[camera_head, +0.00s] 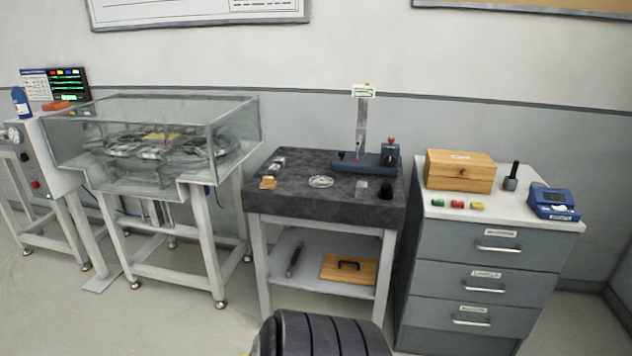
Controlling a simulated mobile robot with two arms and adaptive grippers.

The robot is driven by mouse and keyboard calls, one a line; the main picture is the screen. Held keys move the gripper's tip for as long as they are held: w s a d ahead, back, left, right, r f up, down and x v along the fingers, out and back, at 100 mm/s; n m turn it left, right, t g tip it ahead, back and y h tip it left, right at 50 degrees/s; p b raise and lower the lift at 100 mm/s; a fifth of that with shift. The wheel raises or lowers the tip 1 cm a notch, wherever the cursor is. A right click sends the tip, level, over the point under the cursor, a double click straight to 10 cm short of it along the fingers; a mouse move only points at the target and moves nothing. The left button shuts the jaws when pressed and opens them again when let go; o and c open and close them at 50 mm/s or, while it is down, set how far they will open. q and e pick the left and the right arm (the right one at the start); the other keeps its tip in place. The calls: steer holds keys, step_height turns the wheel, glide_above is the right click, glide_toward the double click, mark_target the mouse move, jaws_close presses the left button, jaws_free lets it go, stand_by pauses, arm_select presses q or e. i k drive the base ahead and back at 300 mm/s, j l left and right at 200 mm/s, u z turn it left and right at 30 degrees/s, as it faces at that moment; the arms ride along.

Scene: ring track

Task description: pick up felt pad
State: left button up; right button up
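I cannot pick out a felt pad for certain. A small tan item (267,183) lies at the left front of the dark stone table (300,207), and it is too small to identify. Small green (437,203), red (457,205) and yellow (477,206) pieces lie in a row on the grey drawer cabinet (490,248). Neither of my grippers is in view.
A wooden box (460,171) and a blue device (553,201) stand on the cabinet. A glass-cased machine (150,140) is at left.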

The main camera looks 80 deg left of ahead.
mark_target(267, 183)
steer(key=u, duration=3.05)
steer(key=i+l, duration=0.15)
steer(key=i, duration=0.35)
steer(key=i+l, duration=0.2)
steer(key=i, duration=0.25)
